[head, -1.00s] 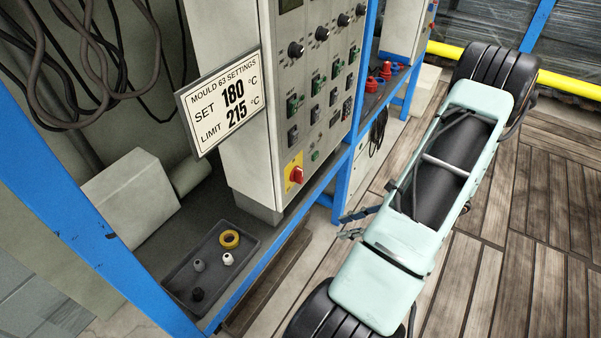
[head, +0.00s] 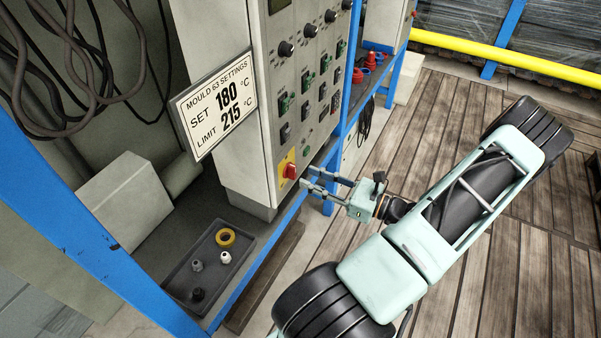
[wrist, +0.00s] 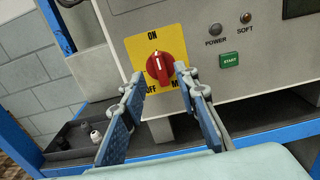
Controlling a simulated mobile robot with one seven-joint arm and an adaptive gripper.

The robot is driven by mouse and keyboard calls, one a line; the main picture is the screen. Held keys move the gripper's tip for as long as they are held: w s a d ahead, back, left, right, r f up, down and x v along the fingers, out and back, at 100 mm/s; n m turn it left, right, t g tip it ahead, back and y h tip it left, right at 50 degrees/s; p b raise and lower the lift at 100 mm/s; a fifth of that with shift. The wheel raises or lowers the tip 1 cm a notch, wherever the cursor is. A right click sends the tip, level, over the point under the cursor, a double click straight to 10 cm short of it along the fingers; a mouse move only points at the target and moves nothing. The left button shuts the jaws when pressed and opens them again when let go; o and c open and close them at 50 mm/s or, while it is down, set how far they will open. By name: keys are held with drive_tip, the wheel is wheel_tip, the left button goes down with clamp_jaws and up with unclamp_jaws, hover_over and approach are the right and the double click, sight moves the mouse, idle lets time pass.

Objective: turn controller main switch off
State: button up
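The controller main switch is a red rotary knob (head: 291,171) on a yellow plate on the grey controller (head: 237,130), at its lower front corner. In the wrist view the knob (wrist: 160,70) has its white mark pointing up towards ON. OFF is at the lower left of the plate, and a label starting with M at the lower right is partly hidden by a finger. My gripper (head: 307,178) is open just in front of the knob. In the wrist view the fingertips of my gripper (wrist: 160,80) flank the knob; I cannot tell whether they touch it.
A dark tray (head: 238,243) with a yellow ring and small fittings lies on the shelf below. A settings sign (head: 214,105) sticks out from the controller's left side. Blue frame posts (head: 336,190) stand close to my gripper. A green START button (wrist: 229,59) is right of the switch.

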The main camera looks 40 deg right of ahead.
sight(295, 172)
drive_tip(key=shift+x, duration=2)
drive_tip(key=shift+c, duration=0.6)
clamp_jaws()
